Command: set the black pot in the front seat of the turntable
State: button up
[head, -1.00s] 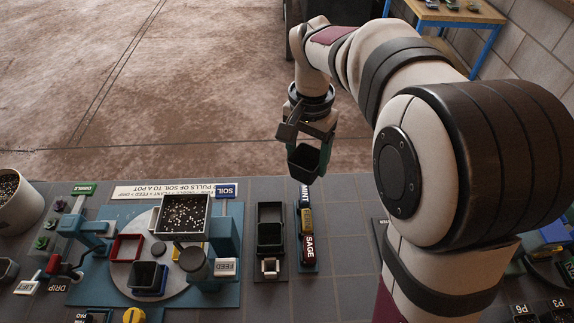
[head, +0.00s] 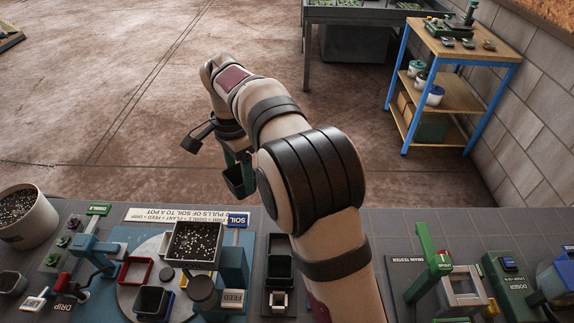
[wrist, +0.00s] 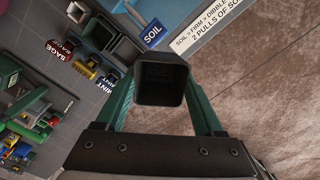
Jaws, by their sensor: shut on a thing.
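My gripper (head: 236,164) is shut on a black pot (head: 240,183), held in the air just beyond the bench's far edge. In the wrist view the square pot (wrist: 161,82) sits between two green fingers, its dark opening facing the camera; it looks empty. The turntable (head: 127,299) is a pale grey disc on a blue base, left of and below the held pot in the head view. It carries a red square seat (head: 124,273) and another dark pot (head: 151,301) in a blue seat. Part of the disc is hidden by the soil station.
The soil hopper (head: 193,243) and blue SOIL post (head: 232,262) stand over the turntable's right side. The dibble press (head: 92,251) stands at its left. A black pot rack (head: 279,262) lies to the right. A soil bucket (head: 25,215) stands far left.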

jog(key=s+a+f+m, duration=0.35)
jog(key=a+f, duration=0.25)
jog(key=a, duration=0.4)
jog(key=s+a+f+m, duration=0.2)
jog(key=a+f+m, duration=0.3)
jog(key=a, duration=0.4)
jog(key=shift+n, duration=0.25)
jog(key=shift+w+f, duration=0.2)
jog(key=shift+f, duration=2.65)
jog(key=shift+f, duration=0.4)
jog(key=o, duration=1.3)
notch_tip(320, 180, up, 8)
